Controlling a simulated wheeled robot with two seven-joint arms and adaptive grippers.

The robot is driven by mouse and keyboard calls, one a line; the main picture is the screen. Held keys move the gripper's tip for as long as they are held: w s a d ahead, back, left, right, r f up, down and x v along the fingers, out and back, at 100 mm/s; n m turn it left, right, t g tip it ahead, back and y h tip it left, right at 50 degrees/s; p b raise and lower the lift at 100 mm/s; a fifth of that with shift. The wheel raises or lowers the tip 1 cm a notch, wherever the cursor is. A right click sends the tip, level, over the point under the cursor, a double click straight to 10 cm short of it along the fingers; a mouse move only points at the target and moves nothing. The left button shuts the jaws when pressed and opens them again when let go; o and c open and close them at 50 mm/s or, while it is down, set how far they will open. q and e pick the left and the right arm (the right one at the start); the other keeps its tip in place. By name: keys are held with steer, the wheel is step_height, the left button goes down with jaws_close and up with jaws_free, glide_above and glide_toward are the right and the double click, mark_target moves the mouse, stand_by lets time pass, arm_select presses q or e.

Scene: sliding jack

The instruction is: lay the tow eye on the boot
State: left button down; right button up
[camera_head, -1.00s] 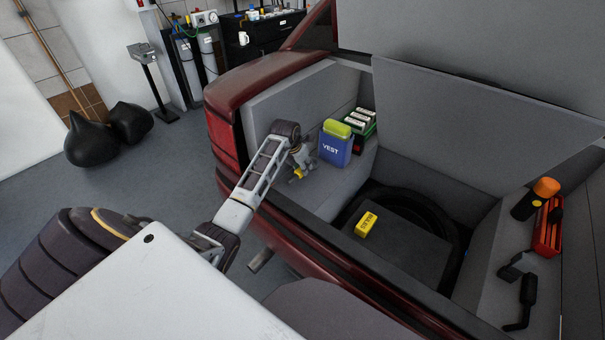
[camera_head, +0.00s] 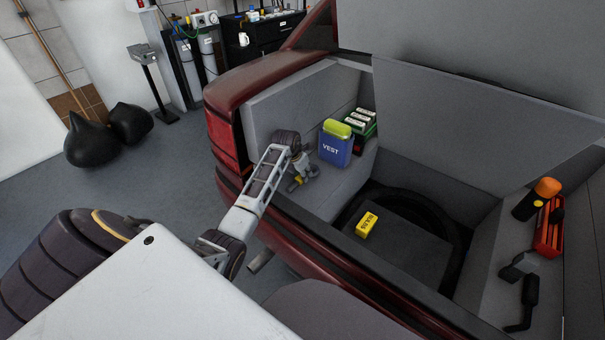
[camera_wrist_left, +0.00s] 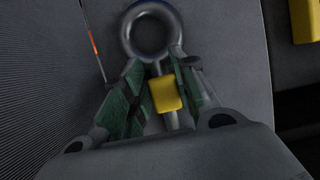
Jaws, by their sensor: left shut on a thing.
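The tow eye (camera_wrist_left: 148,58) is a grey metal ring on a shaft with a yellow block (camera_wrist_left: 165,93) on it. It shows in the left wrist view with the ring pointing away from my gripper. In the head view the gripper hangs over the left side of the boot (camera_head: 338,186), in front of the blue vest box. I cannot tell whether the tow eye touches the boot surface. My right gripper is not in view.
A yellow box (camera_head: 367,224) lies on a dark panel in the wheel well. An orange-topped torch (camera_head: 535,198), a red tool (camera_head: 549,228) and black tools (camera_head: 529,290) lie at right.

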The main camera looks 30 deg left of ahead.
arm_select(q)
steer(key=shift+f, duration=0.1)
steer(key=c, duration=1.1)
jaws_free()
steer(key=shift+c, duration=0.2)
